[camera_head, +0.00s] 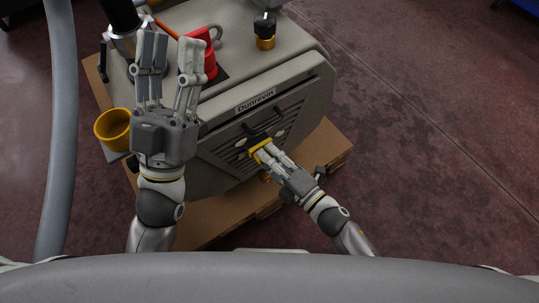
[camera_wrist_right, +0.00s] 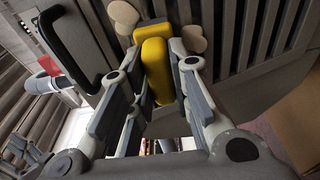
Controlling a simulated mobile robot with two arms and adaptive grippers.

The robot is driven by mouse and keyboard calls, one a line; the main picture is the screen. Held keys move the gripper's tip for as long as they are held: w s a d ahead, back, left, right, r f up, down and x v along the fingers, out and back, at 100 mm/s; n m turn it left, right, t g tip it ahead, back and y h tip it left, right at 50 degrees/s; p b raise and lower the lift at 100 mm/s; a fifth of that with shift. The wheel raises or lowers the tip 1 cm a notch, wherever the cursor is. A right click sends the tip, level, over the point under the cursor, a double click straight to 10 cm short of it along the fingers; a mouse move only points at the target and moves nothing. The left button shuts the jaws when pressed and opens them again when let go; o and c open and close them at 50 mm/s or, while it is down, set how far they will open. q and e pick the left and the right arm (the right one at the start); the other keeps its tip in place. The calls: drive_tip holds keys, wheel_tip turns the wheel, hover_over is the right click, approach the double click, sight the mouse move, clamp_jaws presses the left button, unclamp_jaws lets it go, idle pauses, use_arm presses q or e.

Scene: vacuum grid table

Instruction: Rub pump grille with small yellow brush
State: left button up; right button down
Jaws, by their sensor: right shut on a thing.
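The pump (camera_head: 310,95) is a large grey machine with a "Dunrevin" label and a slatted grille on its front face. The grille (camera_wrist_right: 265,35) also shows as dark slats in the right wrist view. My right gripper (camera_head: 263,155) is shut on the small yellow brush (camera_wrist_right: 156,65), at the front face of the pump near the grille. The brush's far end is close to the face; I cannot tell whether it touches. My left gripper (camera_head: 172,65) is open and empty, fingers spread, above the left part of the pump.
A yellow cup-like container (camera_head: 113,128) sits at the pump's left side. A red part (camera_head: 207,58) and a black-and-brass cap (camera_head: 265,30) stand on top. A dark handle (camera_head: 263,128) is on the front face. A cardboard-brown pallet (camera_head: 335,148) lies beneath. A grey hose (camera_head: 60,130) runs at left.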

drive_tip(key=shift+w+d, duration=2.3)
drive_tip(key=shift+d, duration=0.6)
drive_tip(key=shift+s+a+r+p, duration=0.3)
drive_tip(key=shift+s+a+p, duration=0.15)
drive_tip(key=shift+s+a, duration=0.45)
drive_tip(key=shift+s+a+r+p, duration=0.25)
drive_tip(key=shift+s+a+p, duration=0.3)
drive_tip(key=shift+a, duration=0.55)
drive_tip(key=shift+s+a+r+p, duration=0.35)
drive_tip(key=shift+s+a, duration=0.4)
drive_tip(key=shift+a, duration=0.25)
use_arm(q)
drive_tip(key=w+f+g+y, duration=0.2)
drive_tip(key=w+f+g, duration=0.3)
drive_tip(key=f, duration=0.5)
drive_tip(key=shift+w+g+y, duration=0.4)
drive_tip(key=shift+g, duration=0.7)
use_arm(e)
drive_tip(key=shift+f, duration=0.1)
